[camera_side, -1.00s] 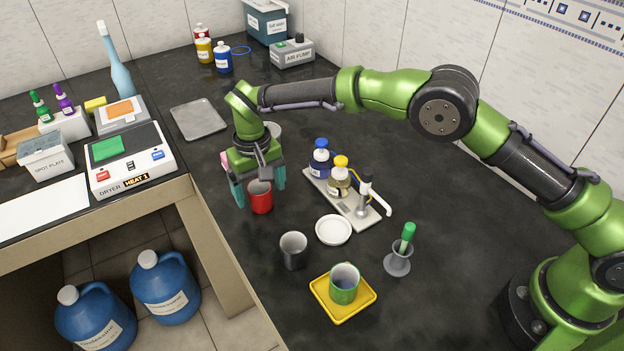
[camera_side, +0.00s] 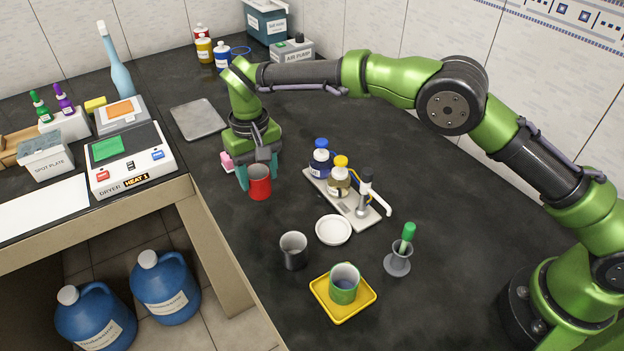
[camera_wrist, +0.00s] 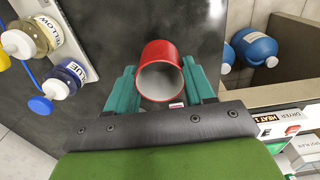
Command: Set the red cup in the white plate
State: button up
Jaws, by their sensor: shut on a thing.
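The red cup (camera_side: 260,183) is upright, near the bench's left edge in the side view. My gripper (camera_side: 257,177) is shut on it. In the wrist view the teal fingers of my gripper (camera_wrist: 162,88) press on both sides of the red cup (camera_wrist: 161,57), whose open top shows a pale, empty-looking inside. I cannot tell whether the cup touches the bench. The white plate (camera_side: 334,230) is a small round dish lying empty on the dark bench, to the right of the cup and nearer the camera. It is not in the wrist view.
A grey tray (camera_side: 318,184) with bottles and a tap-like fitting is behind the plate. A grey cup (camera_side: 293,251) stands left of the plate. A green cup (camera_side: 344,284) sits on a yellow tray (camera_side: 320,297) in front. A grey holder (camera_side: 397,262) stands right.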

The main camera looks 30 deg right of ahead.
jog(key=shift+r, duration=0.65)
jog(key=shift+r, duration=0.3)
jog(key=s+d+r, duration=0.3)
jog(key=s+d, duration=0.3)
jog(key=s, duration=0.4)
jog(key=shift+s+d+f, duration=0.5)
jog(key=shift+s+f, duration=0.15)
jog(key=shift+f, duration=0.55)
jog(key=shift+s+d+f, duration=0.45)
jog(key=shift+s+f, duration=0.25)
jog(key=shift+f, duration=0.5)
jog(key=shift+s+d+f, duration=0.5)
jog(key=shift+s+f, duration=0.15)
jog(key=shift+f, duration=0.55)
jog(key=shift+f, duration=0.75)
